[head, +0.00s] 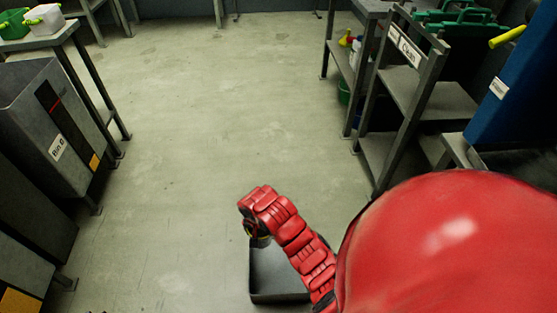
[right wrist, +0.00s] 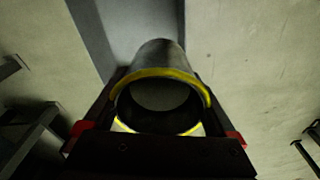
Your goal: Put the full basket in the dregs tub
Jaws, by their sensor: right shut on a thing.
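My right gripper (head: 257,234) is at the end of the red arm, low over the floor. It is shut on a round metal basket (right wrist: 158,57) with a yellow rim, which sits between the two dark fingers in the right wrist view. What lies inside the basket cannot be made out. A dark, open, box-shaped tub (head: 282,298) stands on the floor beneath my right arm, partly hidden by it. The basket is above or at the tub's far left corner; I cannot tell whether it touches. My left gripper is out of view.
A shelf rack (head: 415,95) and a blue machine (head: 510,95) stand at the right. The floor between is clear.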

